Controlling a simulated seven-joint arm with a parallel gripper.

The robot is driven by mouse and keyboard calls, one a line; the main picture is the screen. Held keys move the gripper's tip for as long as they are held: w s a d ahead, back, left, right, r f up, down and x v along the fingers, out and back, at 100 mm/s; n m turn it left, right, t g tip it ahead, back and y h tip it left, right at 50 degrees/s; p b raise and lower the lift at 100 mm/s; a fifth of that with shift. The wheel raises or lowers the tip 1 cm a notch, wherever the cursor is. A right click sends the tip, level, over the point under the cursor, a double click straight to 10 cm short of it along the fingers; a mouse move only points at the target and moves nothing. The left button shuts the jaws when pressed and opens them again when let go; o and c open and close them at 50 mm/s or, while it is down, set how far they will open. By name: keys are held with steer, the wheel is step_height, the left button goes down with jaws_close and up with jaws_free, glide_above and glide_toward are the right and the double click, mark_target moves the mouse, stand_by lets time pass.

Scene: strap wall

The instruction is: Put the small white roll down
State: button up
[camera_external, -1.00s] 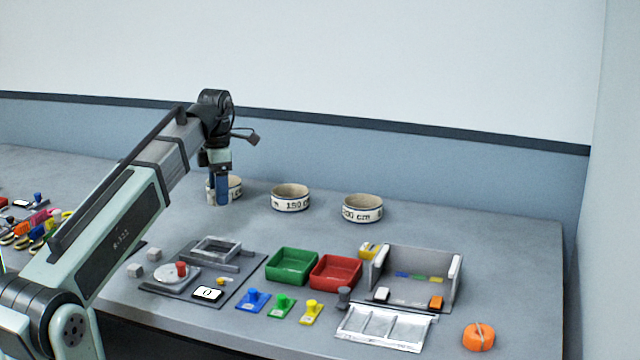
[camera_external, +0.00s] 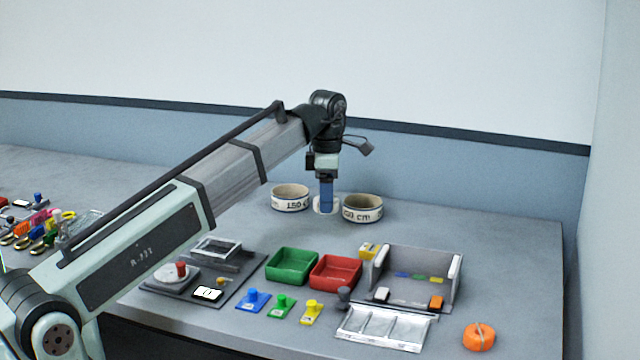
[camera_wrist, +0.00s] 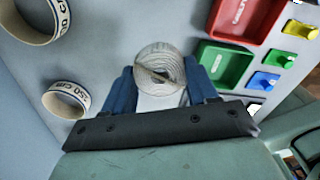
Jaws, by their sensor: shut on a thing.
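My gripper (camera_external: 326,202) points straight down, its blue fingers shut on the small white roll (camera_wrist: 168,61). In the wrist view the roll sits between the two fingertips, its wound face and small dark core towards the camera. A pale strip lies below it, between the fingers. In the outside view the roll (camera_external: 316,206) shows only partly around the fingers, low between the two labelled rings. I cannot tell whether it touches the table.
A green tray (camera_external: 292,282), a red tray (camera_external: 336,288) and several coloured pegs are nearer the front. The grey table right of the rings is clear.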

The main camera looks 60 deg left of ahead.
mark_target(327, 249)
steer(key=shift+w+f, duration=0.15)
steer(key=shift+f, duration=0.15)
steer(key=shift+a+f, duration=0.1)
steer(key=shift+f, duration=4.6)
steer(key=shift+f, duration=0.1)
steer(key=o, duration=1.1)
steer(key=shift+c, duration=0.2)
step_height(327, 249, up, 12)
steer(key=shift+r, duration=0.15)
